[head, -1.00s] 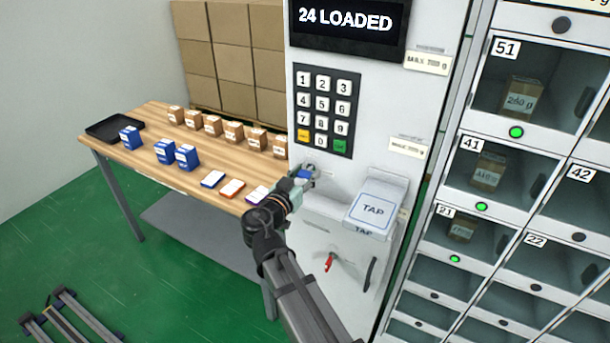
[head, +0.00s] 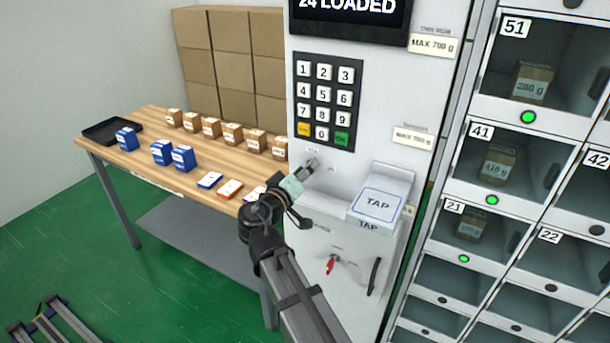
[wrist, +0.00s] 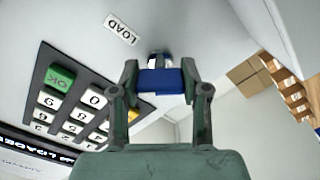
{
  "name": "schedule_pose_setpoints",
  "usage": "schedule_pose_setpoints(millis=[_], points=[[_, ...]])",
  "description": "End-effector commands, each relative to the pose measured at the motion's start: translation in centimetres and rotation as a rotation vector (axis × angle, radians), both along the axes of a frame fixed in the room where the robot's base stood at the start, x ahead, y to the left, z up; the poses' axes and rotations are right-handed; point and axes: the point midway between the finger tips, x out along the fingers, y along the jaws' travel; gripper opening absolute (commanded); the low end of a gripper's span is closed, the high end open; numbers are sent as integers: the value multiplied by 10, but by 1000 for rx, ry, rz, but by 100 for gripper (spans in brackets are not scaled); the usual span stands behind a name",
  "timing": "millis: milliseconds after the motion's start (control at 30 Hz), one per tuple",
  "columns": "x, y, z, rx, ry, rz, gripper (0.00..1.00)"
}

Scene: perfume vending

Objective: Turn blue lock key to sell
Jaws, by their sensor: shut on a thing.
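My gripper (wrist: 161,95) is shut on the blue key (wrist: 163,84), with one finger on each side of it. In the wrist view the key meets a small metallic lock (wrist: 158,60) on the grey panel, close to a LOAD label (wrist: 122,28). How deep the key sits is hidden. In the head view my gripper (head: 306,172) is at the machine front just below the keypad (head: 323,101), and its fingers hide the key. The display (head: 347,8) reads "24 LOADED".
A TAP pad (head: 377,203) juts out right of my gripper. A red lever (head: 331,265) sits lower on the machine. Lockers (head: 530,110) with boxes and green lights are at right. A wooden table (head: 185,165) with small boxes and cards is at left.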

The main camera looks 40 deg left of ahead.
Motion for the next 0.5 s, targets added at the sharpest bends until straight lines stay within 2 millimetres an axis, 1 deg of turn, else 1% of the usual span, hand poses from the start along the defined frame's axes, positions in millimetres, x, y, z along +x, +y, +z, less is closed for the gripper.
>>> schedule_pose_setpoints(millis=[500], points=[[1,1,1,-481,-71,-1,10]])
